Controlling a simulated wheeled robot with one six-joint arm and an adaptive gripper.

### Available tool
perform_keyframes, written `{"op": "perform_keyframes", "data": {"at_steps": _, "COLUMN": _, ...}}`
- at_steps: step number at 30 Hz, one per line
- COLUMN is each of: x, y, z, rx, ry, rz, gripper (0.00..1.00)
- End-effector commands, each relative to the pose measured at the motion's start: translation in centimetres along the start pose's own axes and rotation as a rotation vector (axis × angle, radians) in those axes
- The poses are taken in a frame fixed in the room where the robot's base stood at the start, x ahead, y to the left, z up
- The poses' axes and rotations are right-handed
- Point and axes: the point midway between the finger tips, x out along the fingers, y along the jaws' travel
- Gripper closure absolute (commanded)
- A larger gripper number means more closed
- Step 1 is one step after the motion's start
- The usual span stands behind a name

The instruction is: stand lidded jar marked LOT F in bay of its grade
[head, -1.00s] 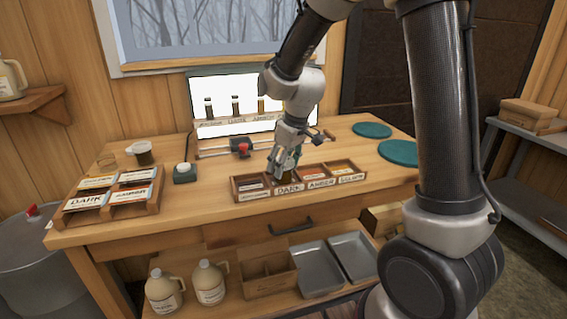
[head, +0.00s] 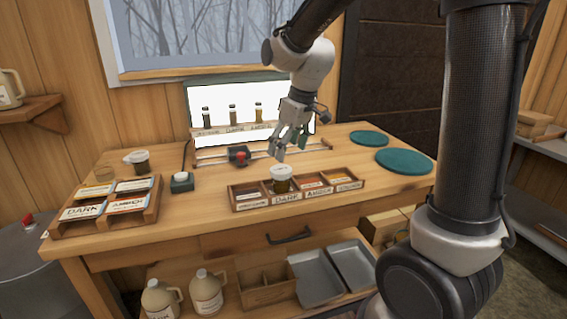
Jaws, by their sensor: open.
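A jar (head: 282,181) with a white lid and dark contents stands upright in the DARK bay of the wooden bay rack (head: 262,204) on the bench. I cannot read a LOT F mark on it. The rack's other bays, including one marked AMBER, hold no jar; the small labels are hard to read. My gripper (head: 289,147) is open and empty, above and slightly behind the jar, apart from it.
A lit panel (head: 282,98) with sample vials stands behind. Green round mats (head: 403,161) lie at right.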

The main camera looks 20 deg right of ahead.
Motion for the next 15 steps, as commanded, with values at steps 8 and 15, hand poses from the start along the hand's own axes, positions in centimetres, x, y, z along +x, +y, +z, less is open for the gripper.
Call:
{"op": "perform_keyframes", "data": {"at_steps": 8, "x": -2.9, "y": 0.0, "z": 0.0, "rx": 0.001, "ry": -0.001, "rz": 0.000, "gripper": 0.25}}
{"op": "perform_keyframes", "data": {"at_steps": 15, "x": -5.6, "y": 0.3, "z": 2.9, "rx": 0.064, "ry": 0.015, "rz": 0.022, "gripper": 0.25}}
